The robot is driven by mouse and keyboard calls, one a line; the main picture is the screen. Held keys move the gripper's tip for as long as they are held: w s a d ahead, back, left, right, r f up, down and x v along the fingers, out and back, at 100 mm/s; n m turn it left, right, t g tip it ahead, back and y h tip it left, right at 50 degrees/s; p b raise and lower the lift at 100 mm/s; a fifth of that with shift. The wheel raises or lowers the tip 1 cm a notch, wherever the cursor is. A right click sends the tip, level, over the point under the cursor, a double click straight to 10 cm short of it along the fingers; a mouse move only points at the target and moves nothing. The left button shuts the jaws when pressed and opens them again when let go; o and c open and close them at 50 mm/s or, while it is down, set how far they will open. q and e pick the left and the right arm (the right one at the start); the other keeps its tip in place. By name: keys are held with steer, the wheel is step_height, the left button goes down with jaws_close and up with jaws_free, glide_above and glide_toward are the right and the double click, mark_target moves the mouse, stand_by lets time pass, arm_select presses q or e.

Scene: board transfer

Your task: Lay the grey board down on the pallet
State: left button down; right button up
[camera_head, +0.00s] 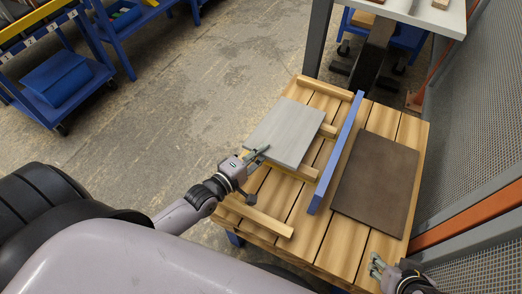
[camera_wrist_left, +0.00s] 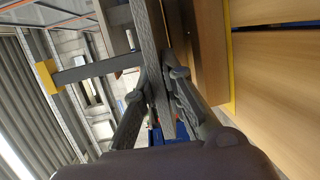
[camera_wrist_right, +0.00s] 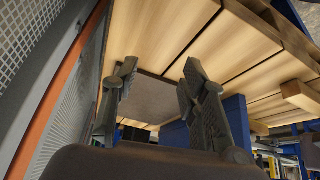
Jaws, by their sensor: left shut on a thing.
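The grey board (camera_head: 285,132) is a flat pale rectangle over the left half of the slatted wooden pallet (camera_head: 278,199). My left gripper (camera_head: 258,156) is shut on the board's near-left edge. In the left wrist view the board (camera_wrist_left: 150,50) shows nearly edge-on between the fingers (camera_wrist_left: 160,95). The board covers parts of the wooden battens beneath it; I cannot tell whether it touches them. My right gripper (camera_head: 377,266) is open and empty near the front right of the pallet; its spread fingers also show in the right wrist view (camera_wrist_right: 155,95).
A blue divider (camera_head: 337,150) stands across the pallet's middle. A dark brown board (camera_head: 376,183) lies right of it. Bare battens (camera_head: 258,215) lie at the front left. A mesh fence (camera_head: 460,130) with an orange rail runs close along the right. Open floor (camera_head: 180,100) lies left.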

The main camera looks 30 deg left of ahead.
arm_select(q)
steer(key=shift+s+f+t+b, duration=0.1)
steer(key=shift+f+t+b, duration=0.3)
steer(key=shift+b, duration=0.6)
arm_select(e)
steer(key=shift+w+a+r+t+y, duration=0.1)
steer(key=shift+w+a+r+t, duration=0.1)
steer(key=shift+w+t, duration=0.3)
steer(key=shift+w+a+r+t+y, duration=0.1)
steer(key=shift+w+a+r+t, duration=0.2)
steer(key=shift+w, duration=0.45)
steer(key=shift+w+a+r+t+y, duration=0.15)
steer(key=shift+w+t, duration=0.25)
steer(key=shift+w, duration=0.2)
arm_select(q)
steer(key=shift+f, duration=0.15)
arm_select(e)
steer(key=shift+w+r, duration=0.1)
steer(key=shift+w, duration=0.05)
steer(key=shift+w+a, duration=0.1)
